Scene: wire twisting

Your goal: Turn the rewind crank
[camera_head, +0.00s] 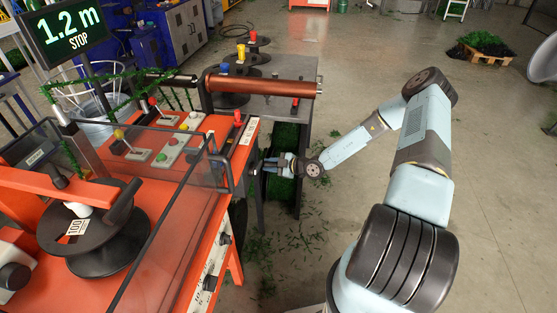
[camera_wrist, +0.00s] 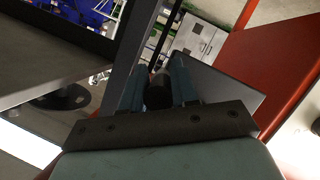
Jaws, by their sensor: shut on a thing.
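The rewind crank is mostly hidden in the head view by my gripper (camera_head: 283,161), which reaches in from the right beside the orange machine. In the wrist view my gripper (camera_wrist: 158,88) is shut on a dark, round crank handle (camera_wrist: 158,94) between its two fingers. Behind my gripper in the head view is a reel of green material (camera_head: 284,143) under the grey table. I cannot make out the crank's arm or its exact angle.
The orange machine (camera_head: 222,168) with a clear guard (camera_head: 160,225) stands left of my gripper. A copper-coloured roller (camera_head: 262,86) juts out above. A display (camera_head: 70,32) reads "1.2 m STOP". Green clippings litter the floor; open floor lies right.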

